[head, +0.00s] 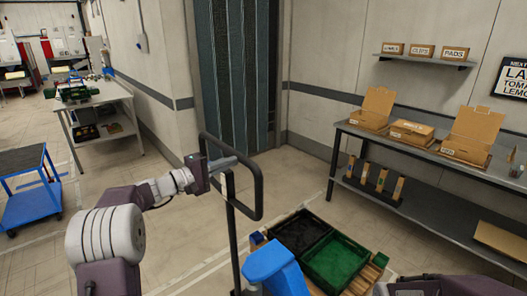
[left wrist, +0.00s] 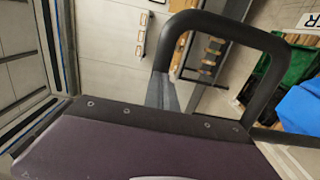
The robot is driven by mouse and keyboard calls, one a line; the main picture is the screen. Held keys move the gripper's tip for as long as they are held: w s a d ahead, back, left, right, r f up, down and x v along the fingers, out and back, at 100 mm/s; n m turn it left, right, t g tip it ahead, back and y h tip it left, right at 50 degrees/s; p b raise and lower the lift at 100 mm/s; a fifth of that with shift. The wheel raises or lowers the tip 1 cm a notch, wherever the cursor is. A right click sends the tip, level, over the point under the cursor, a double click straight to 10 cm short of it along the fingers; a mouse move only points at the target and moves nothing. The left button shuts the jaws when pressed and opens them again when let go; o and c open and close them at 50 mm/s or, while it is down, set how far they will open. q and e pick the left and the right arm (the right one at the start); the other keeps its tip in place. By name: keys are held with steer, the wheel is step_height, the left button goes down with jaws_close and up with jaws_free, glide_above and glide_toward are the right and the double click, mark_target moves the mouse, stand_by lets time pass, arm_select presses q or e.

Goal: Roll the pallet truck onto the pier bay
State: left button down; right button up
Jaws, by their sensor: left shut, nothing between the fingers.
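The pallet truck (head: 275,268) has a blue body and a black loop handle (head: 259,190) on an upright shaft. It stands at the bottom middle of the head view, with a black crate (head: 302,232) and a green crate (head: 338,262) at its load. My left gripper (head: 226,163) is shut and empty at the upper left of the loop; I cannot tell if it touches. In the left wrist view the loop (left wrist: 262,38) rises just beyond the gripper, and the blue body (left wrist: 302,108) shows at right. My right gripper is out of view.
A grey workbench (head: 425,145) with open cardboard boxes lines the right wall. A blue cart (head: 30,205) and a table (head: 98,105) stand at left. Open floor with white lines lies between. A white label ending in "ER" (left wrist: 308,20) shows in the left wrist view.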

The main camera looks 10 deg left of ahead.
arm_select(q)
steer(key=shift+w+d+r, duration=0.1)
steer(key=shift+d+r, duration=0.05)
steer(key=shift+r, duration=0.05)
